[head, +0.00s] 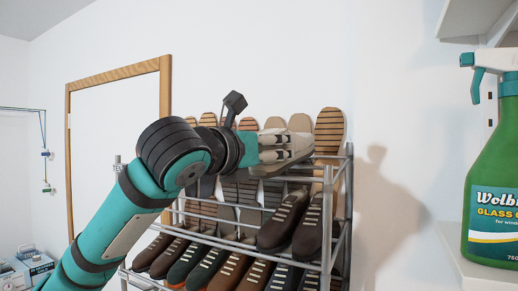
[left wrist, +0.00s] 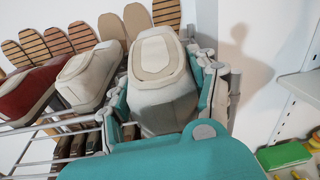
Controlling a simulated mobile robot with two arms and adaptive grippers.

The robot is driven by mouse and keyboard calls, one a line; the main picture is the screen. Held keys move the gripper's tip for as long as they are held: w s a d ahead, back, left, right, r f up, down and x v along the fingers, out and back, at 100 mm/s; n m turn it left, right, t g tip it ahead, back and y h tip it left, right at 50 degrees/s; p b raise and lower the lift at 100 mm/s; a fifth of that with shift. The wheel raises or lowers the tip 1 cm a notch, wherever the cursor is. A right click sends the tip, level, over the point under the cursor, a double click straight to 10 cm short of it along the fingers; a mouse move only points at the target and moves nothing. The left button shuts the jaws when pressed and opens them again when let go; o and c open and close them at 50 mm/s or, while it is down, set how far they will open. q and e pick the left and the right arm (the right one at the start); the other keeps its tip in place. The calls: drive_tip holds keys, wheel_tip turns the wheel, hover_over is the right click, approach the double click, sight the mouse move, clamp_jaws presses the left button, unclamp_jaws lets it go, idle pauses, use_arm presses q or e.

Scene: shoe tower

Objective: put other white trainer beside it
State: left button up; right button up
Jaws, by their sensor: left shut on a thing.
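In the head view the held trainer (head: 290,167) is partly covered by the fingers. I cannot tell whether its sole touches the rack. The other white trainer (left wrist: 90,75) stands on the rack just left of it in the left wrist view. My right gripper is not in view.
A red shoe (left wrist: 27,92) stands left of the other white trainer. Upright sandals or soles (head: 329,128) line the rack's back. Brown shoes (head: 283,222) fill lower levels. A shelf with a green spray bottle (head: 492,170) is at the right.

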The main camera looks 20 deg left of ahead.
use_arm(q)
drive_tip(key=x, duration=0.3)
drive_tip(key=shift+w+r+p, duration=0.25)
drive_tip(key=shift+r+p, duration=0.05)
drive_tip(key=shift+p, duration=0.05)
drive_tip(key=x, duration=0.2)
drive_tip(key=p+x, duration=0.1)
drive_tip(key=x, duration=0.2)
drive_tip(key=shift+w+a+r+p, duration=0.1)
drive_tip(key=shift+w+r+p, duration=0.25)
drive_tip(key=shift+r+p, duration=0.05)
drive_tip(key=shift+f+b, duration=0.3)
drive_tip(key=shift+f, duration=0.35)
drive_tip(key=shift+w+f, duration=0.1)
drive_tip(key=shift+f, duration=0.45)
drive_tip(key=o, duration=1.7)
drive_tip(key=shift+f, duration=0.1)
